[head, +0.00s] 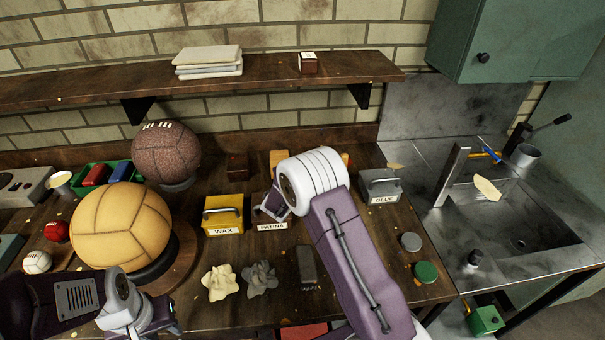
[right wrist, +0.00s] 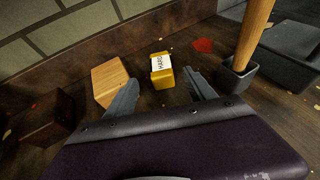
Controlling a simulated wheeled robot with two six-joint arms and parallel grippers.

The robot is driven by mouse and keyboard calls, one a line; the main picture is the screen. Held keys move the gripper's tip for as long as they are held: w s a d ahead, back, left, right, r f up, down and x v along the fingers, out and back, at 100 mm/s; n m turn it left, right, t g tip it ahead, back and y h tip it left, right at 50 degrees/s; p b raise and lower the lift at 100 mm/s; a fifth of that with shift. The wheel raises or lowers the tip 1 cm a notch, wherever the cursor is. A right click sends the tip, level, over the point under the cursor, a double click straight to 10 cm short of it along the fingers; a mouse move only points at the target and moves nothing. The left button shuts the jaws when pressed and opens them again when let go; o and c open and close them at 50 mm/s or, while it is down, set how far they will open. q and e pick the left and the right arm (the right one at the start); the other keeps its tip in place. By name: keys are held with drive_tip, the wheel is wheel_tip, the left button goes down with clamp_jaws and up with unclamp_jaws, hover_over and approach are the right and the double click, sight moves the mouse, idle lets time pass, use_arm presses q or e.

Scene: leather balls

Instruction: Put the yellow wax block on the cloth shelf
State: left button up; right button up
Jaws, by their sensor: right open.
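The yellow wax block (right wrist: 162,84), with a white label reading HARD, stands on the bench in the right wrist view. In the head view my right arm hides most or all of it. My right gripper (right wrist: 161,95) is open, its fingers apart on either side of the near space, the block just beyond and between the tips. The wall shelf (head: 120,84) holds a stack of folded cloths (head: 207,62) and a small brown block with a pale top (head: 308,63). My left gripper (head: 150,318) is low at the left; its jaws are unclear.
A wooden block (right wrist: 109,80) stands left of the wax block, a dark brown block (right wrist: 42,118) further left. A wooden handle in a dark holder (right wrist: 238,76) rises at right. The yellow WAX caddy (head: 224,216) and large tan ball (head: 120,225) crowd the bench.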

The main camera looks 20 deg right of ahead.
drive_tip(key=r+p, duration=0.2)
drive_tip(key=p, duration=0.2)
drive_tip(key=shift+w+r+m+p, duration=0.15)
drive_tip(key=shift+w+m+p, duration=0.05)
drive_tip(key=shift+m+p, duration=0.2)
drive_tip(key=p, duration=0.2)
drive_tip(key=f+p, duration=0.1)
drive_tip(key=p, duration=0.1)
drive_tip(key=shift+s+a+n, duration=0.25)
drive_tip(key=shift+s+n, duration=0.15)
drive_tip(key=shift+s+f, duration=0.15)
drive_tip(key=shift+f, duration=0.3)
drive_tip(key=shift+w+d+f, duration=0.15)
drive_tip(key=shift+w+d, duration=0.05)
drive_tip(key=shift+d, duration=0.05)
drive_tip(key=x, duration=0.5)
drive_tip(key=shift+w+f, duration=0.1)
drive_tip(key=shift+x, duration=3.15)
drive_tip(key=shift+a, duration=0.1)
